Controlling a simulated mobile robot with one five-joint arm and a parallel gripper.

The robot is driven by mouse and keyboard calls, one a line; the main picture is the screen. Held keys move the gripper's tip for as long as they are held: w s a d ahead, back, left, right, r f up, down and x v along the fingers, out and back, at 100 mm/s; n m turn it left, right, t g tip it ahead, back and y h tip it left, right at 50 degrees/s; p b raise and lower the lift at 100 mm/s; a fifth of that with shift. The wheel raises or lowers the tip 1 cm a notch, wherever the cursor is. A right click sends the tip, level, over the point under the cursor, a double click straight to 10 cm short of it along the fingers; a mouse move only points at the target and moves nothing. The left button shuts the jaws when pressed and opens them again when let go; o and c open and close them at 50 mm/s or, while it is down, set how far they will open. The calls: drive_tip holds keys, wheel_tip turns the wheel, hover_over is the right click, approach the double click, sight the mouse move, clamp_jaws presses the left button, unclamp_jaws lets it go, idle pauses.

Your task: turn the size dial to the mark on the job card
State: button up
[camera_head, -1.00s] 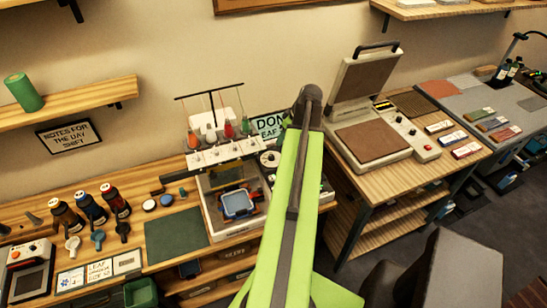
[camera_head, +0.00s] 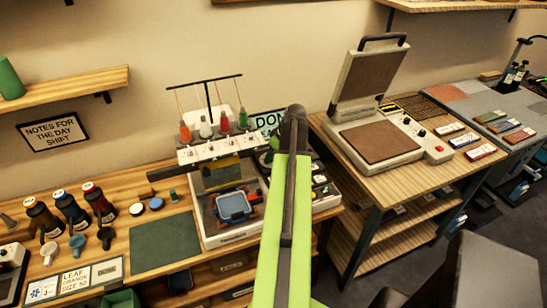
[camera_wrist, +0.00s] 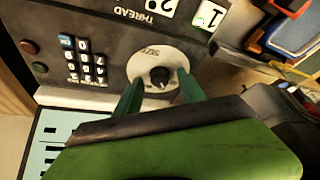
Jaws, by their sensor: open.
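The size dial (camera_wrist: 160,77) shows in the wrist view as a dark knob on a white disc marked SIZE, set in a dark panel. My gripper (camera_wrist: 160,92) is open, with one green finger on each side of the knob's lower part; I cannot tell whether they touch it. The dial's pointer and marks are too small to read surely. The job card (camera_head: 73,282) lies at the bench's front left in the head view and appears to read LEAF, ORANGE, SIZE 50. My arm hides the gripper and dial in the head view.
A keypad (camera_wrist: 82,62) and round buttons sit left of the dial. The embroidery machine (camera_head: 215,150) holds a blue hoop (camera_head: 234,205). A heat press (camera_head: 380,140) stands to the right. A green mat (camera_head: 165,242) is clear.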

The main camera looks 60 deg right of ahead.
clamp_jaws()
drive_tip(key=shift+a+m+h, duration=0.15)
drive_tip(key=shift+m+h, duration=0.15)
drive_tip(key=shift+m, duration=0.3)
drive_tip(key=shift+m+h, duration=0.3)
drive_tip(key=shift+m, duration=0.7)
unclamp_jaws()
drive_tip(key=shift+r, duration=0.1)
